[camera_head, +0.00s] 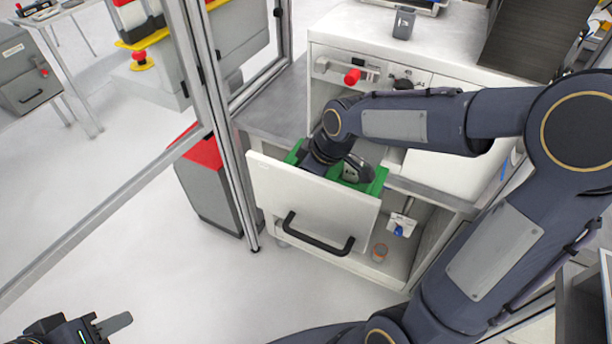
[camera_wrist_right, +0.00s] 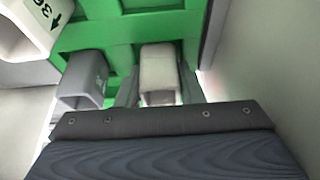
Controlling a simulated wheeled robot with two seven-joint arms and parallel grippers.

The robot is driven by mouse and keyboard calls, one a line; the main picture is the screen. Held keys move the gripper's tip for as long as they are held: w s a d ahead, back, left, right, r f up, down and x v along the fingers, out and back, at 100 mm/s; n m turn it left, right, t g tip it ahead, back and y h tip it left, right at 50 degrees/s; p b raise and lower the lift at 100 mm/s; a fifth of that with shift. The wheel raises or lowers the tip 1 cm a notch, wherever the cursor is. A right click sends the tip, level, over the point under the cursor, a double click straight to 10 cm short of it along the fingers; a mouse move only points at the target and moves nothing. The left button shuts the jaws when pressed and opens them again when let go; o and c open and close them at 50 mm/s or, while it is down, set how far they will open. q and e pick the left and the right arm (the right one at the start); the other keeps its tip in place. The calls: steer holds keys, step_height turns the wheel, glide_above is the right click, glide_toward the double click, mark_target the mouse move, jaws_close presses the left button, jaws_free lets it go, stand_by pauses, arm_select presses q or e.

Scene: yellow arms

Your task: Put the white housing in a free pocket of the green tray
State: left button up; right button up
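The green tray (camera_head: 378,183) sits inside an open white drawer, and its green dividers (camera_wrist_right: 110,28) fill the top of the right wrist view. My right gripper (camera_wrist_right: 158,84) reaches down into it, with a grey finger on each side of the white housing (camera_wrist_right: 159,66). Both fingers appear to touch the housing, which is upright at the tray; its lower end is hidden. A grey housing (camera_wrist_right: 83,80) stands beside it on the left. My left gripper (camera_head: 98,328) is at the lower left corner of the head view, partly cut off, away from the drawer.
A white part with dark printed marks (camera_wrist_right: 28,25) is at the top left of the wrist view. The drawer front (camera_head: 310,195) has a dark handle (camera_head: 315,238). A glass-panel frame post (camera_head: 228,150) stands left of the drawer.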

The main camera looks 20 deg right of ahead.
steer(key=o, duration=0.4)
steer(key=shift+c, duration=0.2)
steer(key=shift+r, duration=0.1)
steer(key=shift+r, duration=0.25)
steer(key=v, duration=1.1)
steer(key=shift+s+r+p, duration=0.15)
steer(key=shift+r+p, duration=0.15)
steer(key=shift+d, duration=0.1)
